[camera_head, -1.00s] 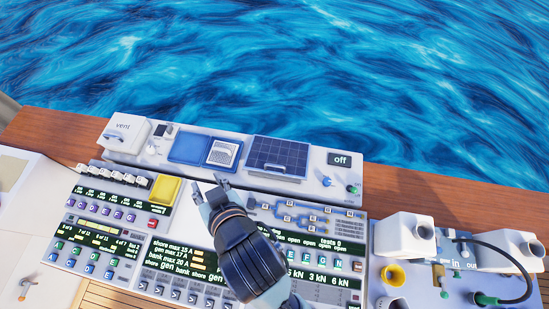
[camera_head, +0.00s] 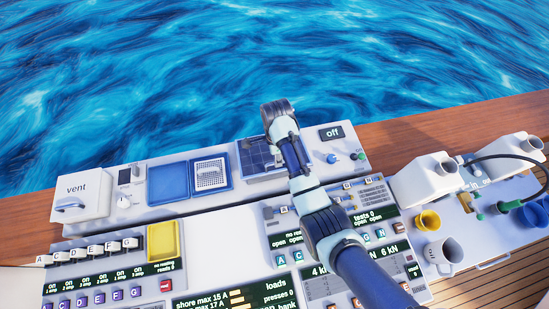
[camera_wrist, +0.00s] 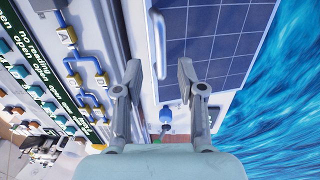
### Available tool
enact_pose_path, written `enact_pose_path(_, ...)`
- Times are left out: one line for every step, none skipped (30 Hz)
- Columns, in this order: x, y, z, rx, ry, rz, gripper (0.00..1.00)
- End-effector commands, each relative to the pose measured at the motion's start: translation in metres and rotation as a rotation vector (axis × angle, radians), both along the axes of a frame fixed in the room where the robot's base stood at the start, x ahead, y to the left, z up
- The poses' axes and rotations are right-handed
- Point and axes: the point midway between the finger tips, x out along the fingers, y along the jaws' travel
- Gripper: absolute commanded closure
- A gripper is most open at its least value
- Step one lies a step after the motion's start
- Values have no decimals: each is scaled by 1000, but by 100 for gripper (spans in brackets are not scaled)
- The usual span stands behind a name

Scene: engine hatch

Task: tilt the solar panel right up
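The solar panel (camera_head: 250,156) is a dark blue gridded plate on the back of the white console, left of the "off" display. My arm hides part of it. In the wrist view the panel (camera_wrist: 225,45) fills the upper right, and a pale handle-like bar (camera_wrist: 158,40) runs along its near edge. My gripper (camera_wrist: 158,68) is open, its two fingers apart on either side of this bar. Whether they touch it cannot be told. In the head view my fingers are hidden behind the wrist, over the panel.
The "off" display (camera_head: 331,133) and a blue knob (camera_head: 332,158) sit right of the panel. A blue tray (camera_head: 168,183), a framed grille (camera_head: 211,173) and the vent box (camera_head: 80,197) are to the left. White funnels and a mug (camera_head: 443,254) stand at the right.

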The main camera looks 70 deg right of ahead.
Motion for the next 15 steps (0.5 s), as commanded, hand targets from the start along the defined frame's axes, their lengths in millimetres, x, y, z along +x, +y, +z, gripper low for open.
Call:
enact_pose_path(-1,1,-10,3,2,1,61)
enact_pose_path(-1,1,-15,2,1,1,61)
enact_pose_path(-1,1,-21,1,1,1,61)
enact_pose_path(0,1,-25,1,1,1,61)
enact_pose_path(0,1,-28,0,0,2,61)
enact_pose_path(0,1,-31,0,0,2,61)
enact_pose_path(0,1,-32,-1,-1,2,61)
enact_pose_path(0,1,-33,-2,-1,2,61)
enact_pose_path(0,1,-34,-2,-1,2,61)
enact_pose_path(0,1,-35,-2,-1,2,61)
enact_pose_path(0,1,-35,-2,-2,2,61)
enact_pose_path(0,1,-35,-2,-2,2,61)
enact_pose_path(0,1,-35,-2,-2,2,61)
enact_pose_path(0,1,-34,-2,-2,2,61)
enact_pose_path(0,1,-34,-2,-2,2,61)
